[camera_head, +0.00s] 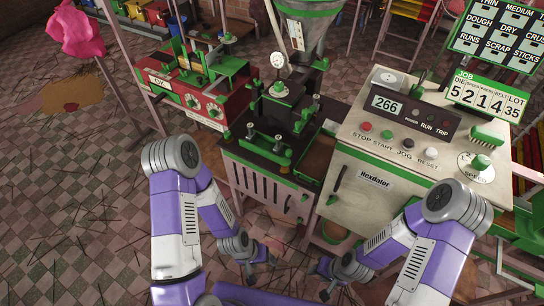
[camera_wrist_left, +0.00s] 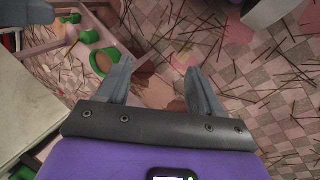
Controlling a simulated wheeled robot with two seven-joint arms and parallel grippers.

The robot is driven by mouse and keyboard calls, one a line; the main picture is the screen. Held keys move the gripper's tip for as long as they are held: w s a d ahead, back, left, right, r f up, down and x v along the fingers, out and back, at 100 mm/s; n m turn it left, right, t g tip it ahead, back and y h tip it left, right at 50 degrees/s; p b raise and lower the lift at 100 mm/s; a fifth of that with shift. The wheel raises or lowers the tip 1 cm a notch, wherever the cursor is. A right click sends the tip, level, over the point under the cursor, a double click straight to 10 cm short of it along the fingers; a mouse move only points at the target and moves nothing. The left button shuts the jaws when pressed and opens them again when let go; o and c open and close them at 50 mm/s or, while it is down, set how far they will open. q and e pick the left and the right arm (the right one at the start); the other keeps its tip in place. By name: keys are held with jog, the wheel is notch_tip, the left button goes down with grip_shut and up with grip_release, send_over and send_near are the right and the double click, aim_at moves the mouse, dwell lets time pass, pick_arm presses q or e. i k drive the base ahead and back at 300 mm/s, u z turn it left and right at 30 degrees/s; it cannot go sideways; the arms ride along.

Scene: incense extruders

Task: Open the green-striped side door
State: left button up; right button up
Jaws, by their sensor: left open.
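A slatted cabinet (camera_head: 262,187) with a press on top stands left of the pale cabinet. A red machine (camera_head: 190,95) is farther left. Buttons and a dial (camera_head: 476,165) sit on the pale cabinet's top. The tiled floor (camera_head: 60,220) at left is open, strewn with thin sticks.

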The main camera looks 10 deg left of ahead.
aim_at(281, 195)
jog(key=k, duration=1.3)
jog(key=u, duration=0.5)
jog(key=i, duration=0.8)
jog(key=u, duration=0.05)
